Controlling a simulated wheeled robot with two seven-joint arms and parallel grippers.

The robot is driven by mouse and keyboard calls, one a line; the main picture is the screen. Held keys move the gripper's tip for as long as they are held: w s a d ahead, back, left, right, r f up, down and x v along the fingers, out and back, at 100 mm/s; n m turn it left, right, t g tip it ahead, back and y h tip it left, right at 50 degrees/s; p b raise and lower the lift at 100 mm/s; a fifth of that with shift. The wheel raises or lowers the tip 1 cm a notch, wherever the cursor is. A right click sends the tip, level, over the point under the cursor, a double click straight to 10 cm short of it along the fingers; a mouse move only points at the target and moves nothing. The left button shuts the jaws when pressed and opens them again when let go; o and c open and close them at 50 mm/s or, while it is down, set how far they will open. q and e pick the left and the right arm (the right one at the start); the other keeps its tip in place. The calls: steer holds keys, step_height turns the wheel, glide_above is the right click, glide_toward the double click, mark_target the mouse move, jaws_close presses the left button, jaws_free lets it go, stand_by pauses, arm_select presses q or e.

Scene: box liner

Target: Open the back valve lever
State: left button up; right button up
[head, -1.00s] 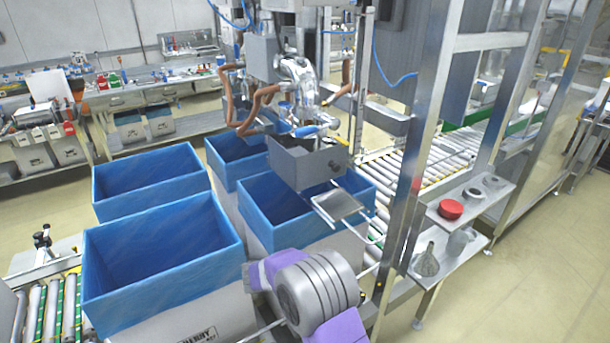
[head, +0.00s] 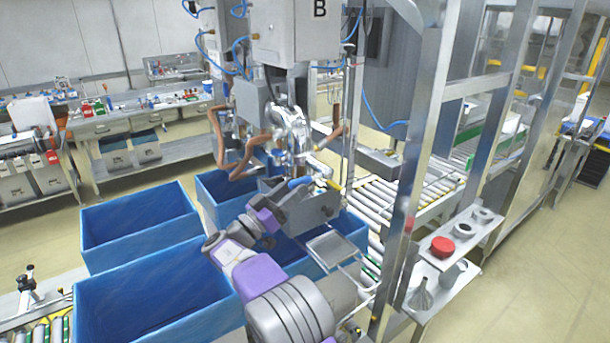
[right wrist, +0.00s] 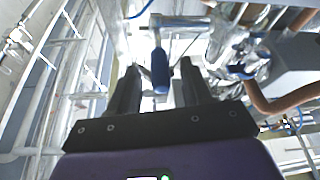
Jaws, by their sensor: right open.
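A valve lever with a blue handle (head: 300,182) shows in the head view on the shiny metal pipework of the filling machine. My right gripper (head: 292,197) is close beside it, over the grey metal box below the pipes. In the right wrist view the blue handle (right wrist: 161,74) points toward the camera and lies between the two dark fingers of my right gripper (right wrist: 160,85). The fingers are open, with gaps to the handle on both sides. A second blue part (right wrist: 240,72) shows to the right on the shiny pipes. My left gripper is not in view.
Blue-lined boxes (head: 140,222) stand below and left of the machine. Brown hoses (head: 222,145) hang around the pipes. A metal post (head: 412,180) and a side shelf with a red lid (head: 443,247) stand to the right.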

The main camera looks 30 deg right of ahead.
mark_target(306, 178)
steer(key=p+x, duration=0.1)
steer(key=x, duration=0.4)
jaws_close()
stand_by(0.3)
